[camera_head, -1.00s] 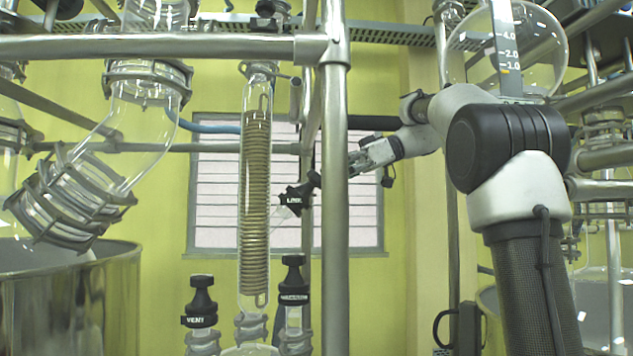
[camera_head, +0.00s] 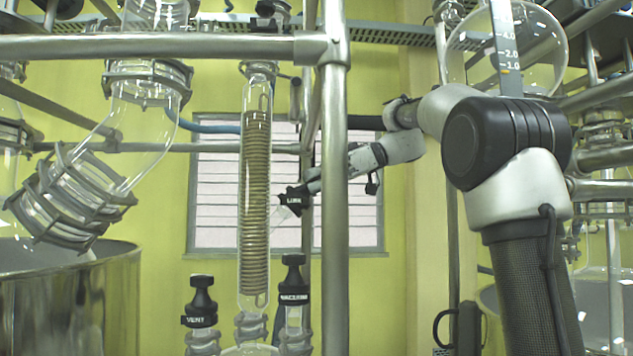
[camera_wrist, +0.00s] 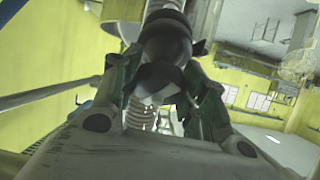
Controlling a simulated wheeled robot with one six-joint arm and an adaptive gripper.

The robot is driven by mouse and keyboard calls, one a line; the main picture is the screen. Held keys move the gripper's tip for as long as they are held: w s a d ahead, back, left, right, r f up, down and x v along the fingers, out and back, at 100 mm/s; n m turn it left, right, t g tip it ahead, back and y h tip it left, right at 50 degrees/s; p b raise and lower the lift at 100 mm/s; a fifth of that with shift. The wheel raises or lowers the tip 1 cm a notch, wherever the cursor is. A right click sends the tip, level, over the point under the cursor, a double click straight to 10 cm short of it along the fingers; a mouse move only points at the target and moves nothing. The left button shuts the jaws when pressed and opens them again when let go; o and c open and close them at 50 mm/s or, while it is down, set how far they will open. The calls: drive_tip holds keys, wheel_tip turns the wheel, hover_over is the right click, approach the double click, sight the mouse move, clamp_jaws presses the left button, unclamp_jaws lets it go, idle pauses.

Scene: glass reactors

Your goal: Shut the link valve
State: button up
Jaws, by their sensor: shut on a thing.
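The link valve (camera_head: 292,201) is a black knob with a white LINK label, set at a tilt just right of the coiled glass condenser. My gripper (camera_head: 312,186) reaches it from the upper right, partly behind the upright steel post. In the wrist view, the black valve knob (camera_wrist: 165,48) sits between the two fingers of my gripper (camera_wrist: 160,72), which are shut on it. The fingers hide part of the knob, and the valve's inner position cannot be seen.
The steel post (camera_head: 334,230) stands in front of my wrist. The glass condenser (camera_head: 256,190) is close to the left. The VENT valve (camera_head: 201,300) and VACUUM valve (camera_head: 294,284) stand below. A horizontal rail (camera_head: 150,47) crosses above.

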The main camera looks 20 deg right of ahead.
drive_tip(key=shift+m, duration=0.4)
drive_tip(key=m+t+h, duration=0.1)
drive_tip(key=m, duration=0.2)
drive_tip(key=m+t, duration=0.1)
drive_tip(key=m, duration=0.3)
drive_tip(key=shift+s+t+h, duration=0.1)
drive_tip(key=shift+t+h, duration=0.3)
drive_tip(key=m+h, duration=0.1)
drive_tip(key=m, duration=0.2)
drive_tip(key=m+t+h, duration=0.1)
drive_tip(key=m, duration=0.3)
drive_tip(key=shift+a+h, duration=0.1)
drive_tip(key=shift+h, duration=0.2)
drive_tip(key=m+h, duration=0.2)
drive_tip(key=m, duration=0.4)
drive_tip(key=m+g+h, duration=0.1)
drive_tip(key=m, duration=0.4)
drive_tip(key=shift+m+g+h, duration=0.3)
drive_tip(key=shift+g+h, duration=0.1)
drive_tip(key=o, duration=1.1)
drive_tip(key=shift+c, duration=0.2)
